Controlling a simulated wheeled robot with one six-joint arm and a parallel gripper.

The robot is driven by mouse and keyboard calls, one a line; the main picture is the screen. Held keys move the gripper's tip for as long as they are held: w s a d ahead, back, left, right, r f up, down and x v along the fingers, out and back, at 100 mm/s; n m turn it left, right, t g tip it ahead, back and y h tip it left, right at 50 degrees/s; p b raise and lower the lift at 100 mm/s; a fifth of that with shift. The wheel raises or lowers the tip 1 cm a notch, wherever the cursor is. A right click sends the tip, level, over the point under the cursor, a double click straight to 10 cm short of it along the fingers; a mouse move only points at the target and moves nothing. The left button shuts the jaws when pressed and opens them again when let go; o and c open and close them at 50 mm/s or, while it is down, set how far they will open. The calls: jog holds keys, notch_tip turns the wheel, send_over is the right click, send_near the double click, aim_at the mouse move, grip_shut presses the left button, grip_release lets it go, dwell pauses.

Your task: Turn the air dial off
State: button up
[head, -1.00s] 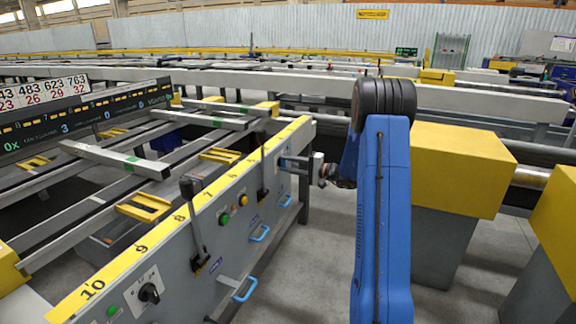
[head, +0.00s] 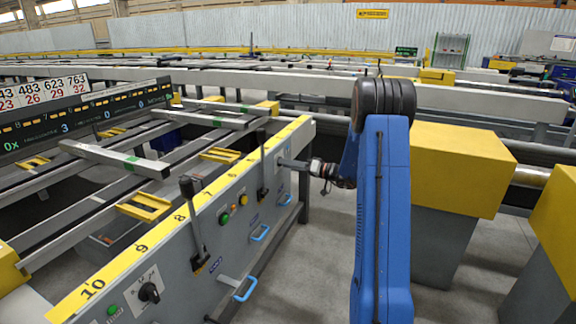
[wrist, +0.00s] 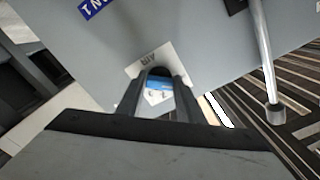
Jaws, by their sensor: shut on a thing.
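My gripper (wrist: 158,84) is shut on the air dial (wrist: 157,71), a small black knob on the grey side panel. In the wrist view its two dark fingers stand on either side of the dial. The light label plate (wrist: 149,57) behind it carries small lettering. In the head view my gripper (head: 287,163) reaches left to the far end of the panel and touches it there. The fingers cover most of the dial, so I cannot tell which way it points.
The grey panel (head: 222,228) under the yellow numbered strip carries black levers (head: 193,215), green and yellow buttons (head: 243,199) and blue handles (head: 246,289). Another black dial (head: 149,292) sits at the near end. Yellow-topped blocks (head: 455,165) stand right of my arm.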

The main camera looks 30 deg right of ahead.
jog(key=shift+f+n, duration=0.15)
jog(key=shift+n, duration=0.75)
jog(key=o, duration=1.1)
jog(key=v, duration=1.7)
jog(key=shift+s+d, duration=0.15)
jog(key=shift+s, duration=0.05)
